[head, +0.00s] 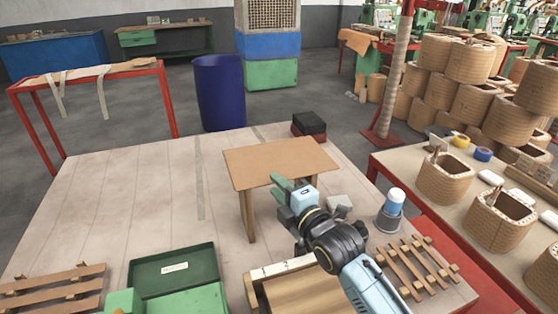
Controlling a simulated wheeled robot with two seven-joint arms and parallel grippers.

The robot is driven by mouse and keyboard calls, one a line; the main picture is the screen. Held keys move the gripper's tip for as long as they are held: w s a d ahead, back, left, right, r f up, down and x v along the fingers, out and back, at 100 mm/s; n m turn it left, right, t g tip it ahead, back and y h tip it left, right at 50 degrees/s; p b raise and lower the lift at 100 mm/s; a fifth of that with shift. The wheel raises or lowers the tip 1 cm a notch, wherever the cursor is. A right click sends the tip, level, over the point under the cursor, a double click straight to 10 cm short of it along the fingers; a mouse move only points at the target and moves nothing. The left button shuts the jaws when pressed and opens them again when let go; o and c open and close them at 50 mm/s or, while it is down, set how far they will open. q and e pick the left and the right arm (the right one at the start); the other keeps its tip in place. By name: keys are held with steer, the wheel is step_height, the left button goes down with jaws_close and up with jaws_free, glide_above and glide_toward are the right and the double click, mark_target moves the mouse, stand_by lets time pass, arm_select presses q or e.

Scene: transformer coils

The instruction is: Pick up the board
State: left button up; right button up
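A thin, flat brown board (280,160) is raised above the pale wooden worktable (120,190) in the middle of the head view. An upright wooden piece (248,215) stands below its near left corner. My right gripper (281,184) reaches in from the lower right, its green fingers at the board's near edge. Whether the fingers touch or grip the board cannot be made out, and the gap between them is not clear.
A green box (175,270), slatted wooden racks (415,265), a wooden frame (255,285), a white block (339,203) and a blue-capped container (393,205) surround the near side. A dark red-black block (309,125) sits behind. The table's left middle is clear.

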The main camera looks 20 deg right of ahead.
jaws_close()
steer(key=shift+r, duration=0.15)
stand_by(0.4)
